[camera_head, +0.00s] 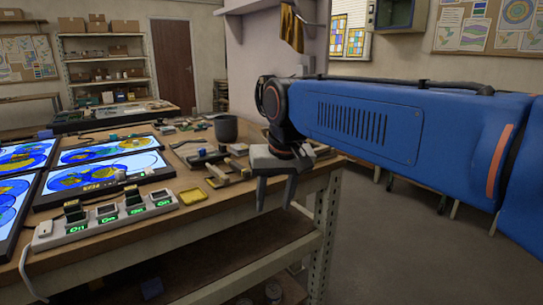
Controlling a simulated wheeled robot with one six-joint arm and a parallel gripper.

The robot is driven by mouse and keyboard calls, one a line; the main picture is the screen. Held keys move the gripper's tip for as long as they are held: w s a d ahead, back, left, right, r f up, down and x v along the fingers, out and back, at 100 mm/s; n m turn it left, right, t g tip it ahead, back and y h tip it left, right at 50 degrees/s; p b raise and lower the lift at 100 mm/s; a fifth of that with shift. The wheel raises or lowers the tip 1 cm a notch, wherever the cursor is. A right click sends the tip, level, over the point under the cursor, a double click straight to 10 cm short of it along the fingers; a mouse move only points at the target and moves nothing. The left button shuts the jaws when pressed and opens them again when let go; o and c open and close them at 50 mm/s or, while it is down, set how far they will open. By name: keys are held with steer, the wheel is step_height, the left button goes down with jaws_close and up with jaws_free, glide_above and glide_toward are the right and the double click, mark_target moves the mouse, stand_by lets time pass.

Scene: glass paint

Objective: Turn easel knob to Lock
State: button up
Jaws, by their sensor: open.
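I cannot make out an easel or its knob in the head view. My gripper (275,199) is in the middle of the picture, at the bench's right edge. Its two grey fingers point down, spread apart, with nothing between them. My blue arm reaches in from the right and hides part of the room behind it.
Open floor (400,240) lies at right.

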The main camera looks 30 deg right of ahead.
steer(key=w+d+r+m+g, duration=0.2)
steer(key=w+d+r+m, duration=0.3)
steer(key=w+r, duration=0.5)
steer(key=w+d+r+m+g, duration=0.1)
steer(key=w+d+r+m, duration=0.2)
steer(key=w+d+r, duration=0.55)
steer(key=f, duration=0.5)
steer(key=w+a+f, duration=0.1)
steer(key=f, duration=0.5)
steer(key=w+f, duration=0.1)
steer(key=f, duration=0.4)
steer(key=shift+a+f, duration=0.25)
steer(key=shift+a, duration=0.1)
jaws_close()
